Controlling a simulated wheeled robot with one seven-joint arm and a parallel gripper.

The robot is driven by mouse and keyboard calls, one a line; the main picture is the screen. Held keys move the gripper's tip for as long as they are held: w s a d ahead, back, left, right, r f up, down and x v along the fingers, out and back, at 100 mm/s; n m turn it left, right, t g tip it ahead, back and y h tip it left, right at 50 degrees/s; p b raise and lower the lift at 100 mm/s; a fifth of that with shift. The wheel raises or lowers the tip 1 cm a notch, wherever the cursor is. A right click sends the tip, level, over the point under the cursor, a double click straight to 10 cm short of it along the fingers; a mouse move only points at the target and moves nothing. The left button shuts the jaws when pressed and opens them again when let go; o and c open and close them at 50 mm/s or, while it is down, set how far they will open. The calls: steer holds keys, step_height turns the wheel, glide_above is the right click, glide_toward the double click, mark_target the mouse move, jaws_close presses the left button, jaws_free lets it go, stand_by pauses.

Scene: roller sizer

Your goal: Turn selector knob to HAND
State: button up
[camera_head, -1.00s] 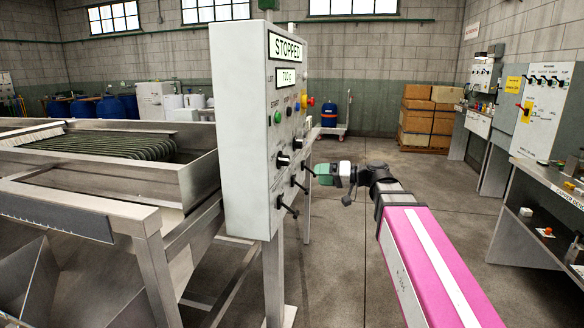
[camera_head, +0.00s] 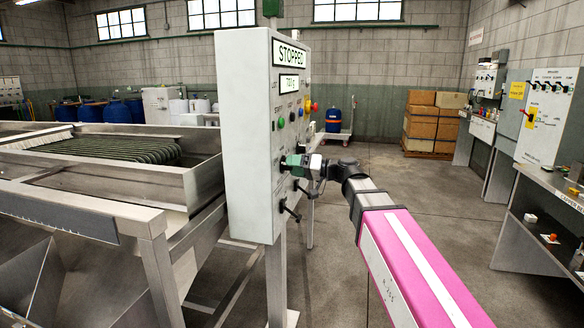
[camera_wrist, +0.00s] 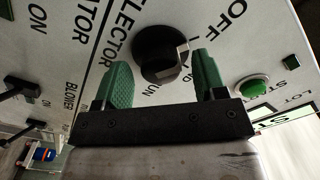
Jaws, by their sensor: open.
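The selector knob (camera_wrist: 158,50) is a round black knob with a pale mark on its grip. In the wrist view it sits on the panel face near the word SELECTOR, with OFF to its right; lettering ending in UN is partly covered. My gripper (camera_wrist: 163,63) is open, its two green fingers on either side of the knob's near edge; I cannot tell whether they touch it. In the head view my gripper (camera_head: 298,162) is against the face of the grey control panel (camera_head: 248,140) and hides the knob. The panel's upper display (camera_head: 290,54) reads STOPPED.
A green button (camera_wrist: 251,87) lies just right of the fingers in the wrist view. Black levers (camera_wrist: 22,88) stick out on the left, and another lever (camera_head: 289,209) shows below my gripper in the head view. A metal roller machine (camera_head: 110,190) stands left of the panel.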

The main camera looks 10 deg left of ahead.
steer(key=shift+a, duration=0.45)
steer(key=c, duration=0.9)
steer(key=shift+c, duration=0.2)
steer(key=shift+m, duration=0.3)
steer(key=m, duration=1.1)
